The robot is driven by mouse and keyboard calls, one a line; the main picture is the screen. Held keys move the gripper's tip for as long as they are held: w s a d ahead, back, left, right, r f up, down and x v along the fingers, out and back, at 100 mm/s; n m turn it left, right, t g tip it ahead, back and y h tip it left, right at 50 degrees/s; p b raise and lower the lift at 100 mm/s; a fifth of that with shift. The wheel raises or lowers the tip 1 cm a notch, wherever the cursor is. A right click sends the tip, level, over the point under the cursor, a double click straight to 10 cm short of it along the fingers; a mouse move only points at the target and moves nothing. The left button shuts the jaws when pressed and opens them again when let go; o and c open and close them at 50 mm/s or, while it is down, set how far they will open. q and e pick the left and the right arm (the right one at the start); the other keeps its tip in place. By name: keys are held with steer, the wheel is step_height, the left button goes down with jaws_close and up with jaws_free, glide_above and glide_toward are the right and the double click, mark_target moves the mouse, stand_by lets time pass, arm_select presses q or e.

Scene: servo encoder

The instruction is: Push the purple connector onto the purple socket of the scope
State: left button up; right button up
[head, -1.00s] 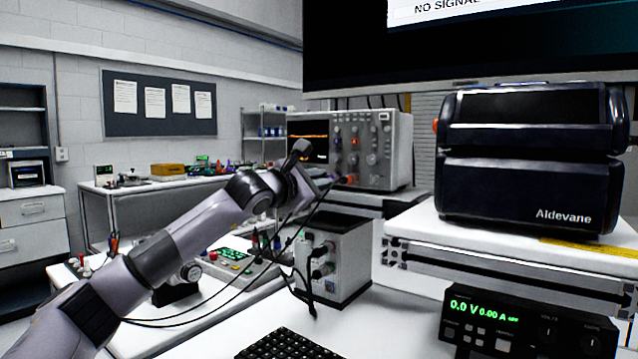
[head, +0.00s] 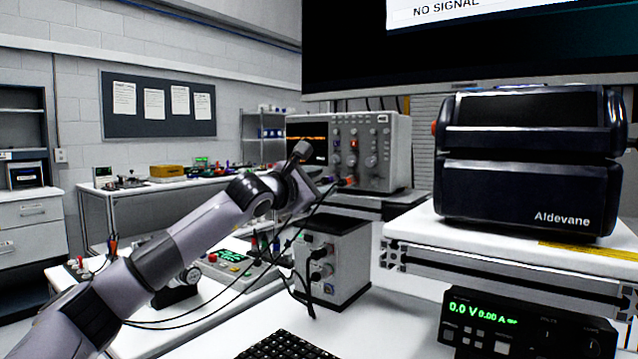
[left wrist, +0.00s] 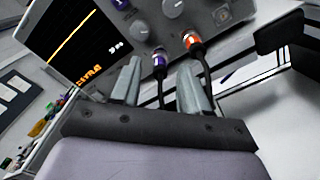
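The grey scope (head: 372,150) stands on a shelf, its lit screen at the left and knobs and sockets on its front. In the left wrist view the purple connector (left wrist: 159,62) is at the lower part of the scope's panel, its dark cable running down between my fingers. It appears seated at its socket, but the socket itself is hidden. My left gripper (left wrist: 158,78) is open, its fingers apart on either side of the cable and clear of the connector. In the head view it is small, in front of the scope. My right gripper is not in view.
An orange connector (left wrist: 193,43) with its own cable sits on the scope close to the right of my fingers. A black power supply (head: 527,322) and an Aldevane unit (head: 530,165) are at the right.

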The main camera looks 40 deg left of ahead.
arm_select(q)
steer(key=shift+s+f, duration=0.1)
steer(key=shift+s, duration=0.15)
steer(key=s+b, duration=0.3)
steer(key=s, duration=0.3)
steer(key=shift+s+d, duration=0.35)
steer(key=shift+d, duration=0.05)
